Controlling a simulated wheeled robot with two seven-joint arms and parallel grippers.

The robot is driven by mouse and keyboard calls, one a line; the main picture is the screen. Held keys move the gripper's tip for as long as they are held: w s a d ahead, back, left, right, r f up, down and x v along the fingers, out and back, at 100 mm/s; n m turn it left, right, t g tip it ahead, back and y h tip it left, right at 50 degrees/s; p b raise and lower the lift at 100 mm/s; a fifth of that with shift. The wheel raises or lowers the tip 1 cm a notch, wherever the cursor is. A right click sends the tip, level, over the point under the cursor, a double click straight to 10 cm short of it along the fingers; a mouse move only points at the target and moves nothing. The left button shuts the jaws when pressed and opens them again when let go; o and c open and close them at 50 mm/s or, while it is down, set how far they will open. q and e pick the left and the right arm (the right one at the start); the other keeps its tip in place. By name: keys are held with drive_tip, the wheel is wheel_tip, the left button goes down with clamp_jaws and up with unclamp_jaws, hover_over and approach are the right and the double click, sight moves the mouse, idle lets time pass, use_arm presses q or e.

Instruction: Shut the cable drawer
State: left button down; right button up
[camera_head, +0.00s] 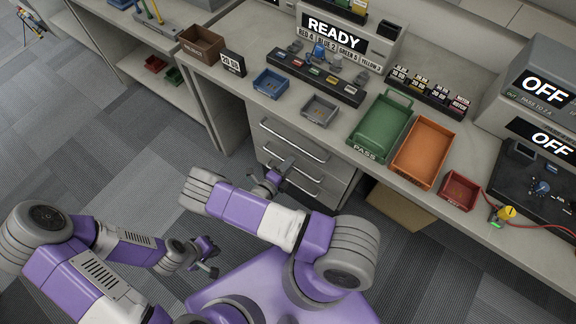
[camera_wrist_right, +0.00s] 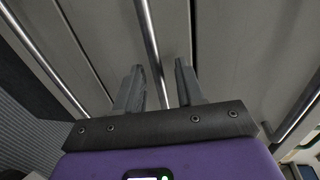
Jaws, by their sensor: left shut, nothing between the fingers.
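A grey drawer unit (camera_head: 340,170) with several stacked drawers and bar handles stands under the counter. The top handle (camera_head: 293,139) is clear in the head view; my right arm partly covers the lower drawers. No label tells which is the cable drawer, and I cannot tell how far any drawer is out. My right gripper (camera_head: 283,173) is at the lower handles. In the right wrist view its fingers (camera_wrist_right: 158,85) are apart, with a handle bar (camera_wrist_right: 148,40) running between them, not clearly touching either. My left gripper (camera_head: 211,258) is shut and empty, low and away from the drawers.
On the counter stand a blue bin (camera_head: 270,84), a grey bin (camera_head: 320,110), a green tray (camera_head: 378,130), an orange tray (camera_head: 423,150) and a red bin (camera_head: 460,191). A cardboard box (camera_head: 400,207) is under the counter. Open carpet (camera_head: 110,130) lies left.

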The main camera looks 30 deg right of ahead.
drive_tip(key=p+v, duration=0.1)
drive_tip(key=v, duration=0.6)
drive_tip(key=shift+a, duration=0.2)
drive_tip(key=shift+s, duration=0.1)
drive_tip(key=s+a+f+m+g+y+p, duration=0.1)
drive_tip(key=s+f+m+g+y, duration=0.1)
drive_tip(key=s+m+g+y, duration=0.35)
drive_tip(key=s+a+f+m+g+y+p, duration=0.1)
drive_tip(key=s+f+m+g+y, duration=0.1)
drive_tip(key=s+m+g, duration=0.6)
drive_tip(key=s+a+r+m+t+y+p, duration=0.1)
drive_tip(key=a+r+m+y, duration=0.1)
drive_tip(key=a+m+y, duration=0.45)
drive_tip(key=s+a+r+m+t+y+p, duration=0.1)
drive_tip(key=s+a+r+m+t+y, duration=0.15)
drive_tip(key=m, duration=0.65)
drive_tip(key=w+r+m+t+y, duration=0.1)
drive_tip(key=w+r+m+t, duration=0.1)
drive_tip(key=m, duration=0.5)
drive_tip(key=w+d+r+m+t+y, duration=0.1)
drive_tip(key=w+m+t, duration=0.1)
drive_tip(key=w+m, duration=0.3)
drive_tip(key=shift+d+r+m+t, duration=0.2)
drive_tip(key=shift+r+m+t, duration=0.15)
drive_tip(key=shift+m, duration=0.65)
